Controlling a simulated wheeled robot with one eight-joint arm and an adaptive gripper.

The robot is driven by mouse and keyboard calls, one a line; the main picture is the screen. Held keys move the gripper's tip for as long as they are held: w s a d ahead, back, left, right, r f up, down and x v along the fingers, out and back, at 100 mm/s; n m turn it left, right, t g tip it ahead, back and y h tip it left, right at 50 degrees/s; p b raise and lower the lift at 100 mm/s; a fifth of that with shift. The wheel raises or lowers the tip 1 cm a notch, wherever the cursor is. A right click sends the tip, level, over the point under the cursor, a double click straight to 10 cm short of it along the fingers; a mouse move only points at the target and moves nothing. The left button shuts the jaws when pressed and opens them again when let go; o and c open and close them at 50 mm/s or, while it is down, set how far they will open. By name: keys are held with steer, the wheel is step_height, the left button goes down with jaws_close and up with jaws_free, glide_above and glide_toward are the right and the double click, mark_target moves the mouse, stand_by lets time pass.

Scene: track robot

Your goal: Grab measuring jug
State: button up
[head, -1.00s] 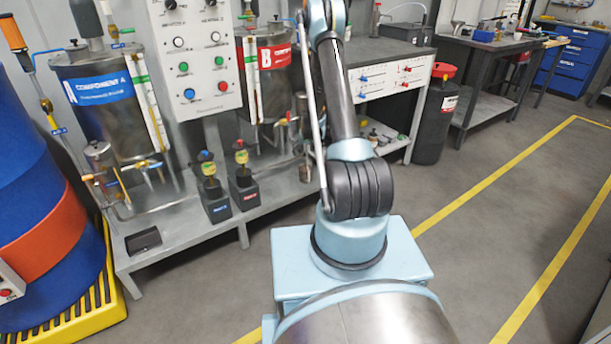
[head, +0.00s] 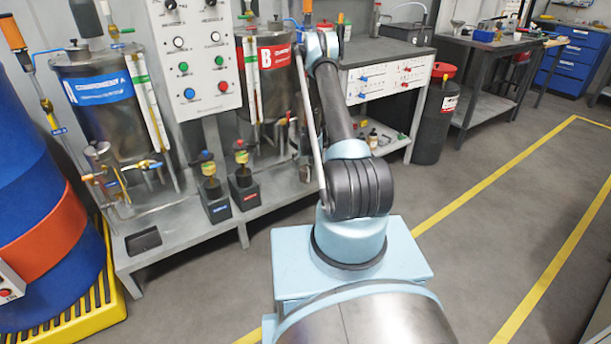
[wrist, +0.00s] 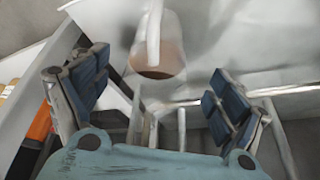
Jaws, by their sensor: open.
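The measuring jug (wrist: 160,45) shows in the wrist view at the top centre. It is translucent, with brown contents at one end and a pale handle running along its middle. My gripper (wrist: 153,88) is open, with its dark blue finger pads spread to the left and right of the jug's lower end. The pads appear clear of the jug, and nothing shows held between them. The jug's top is cut off by the frame edge. In the head view I cannot make out the jug or my gripper; my arm covers that area.
In the wrist view, grey pipes (wrist: 275,91) run below the jug. In the head view, tank A (head: 98,110) and a control panel (head: 197,60) stand left of my arm, above a grey shelf (head: 185,228). A black bin (head: 436,120) stands right. Floor on the right is clear.

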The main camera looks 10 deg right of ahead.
mark_target(306, 172)
steer(key=shift+x, duration=2.55)
steer(key=shift+w+d, duration=0.1)
steer(key=shift+r, duration=0.1)
steer(key=c, duration=1.7)
steer(key=shift+o, duration=0.2)
steer(key=shift+r, duration=0.15)
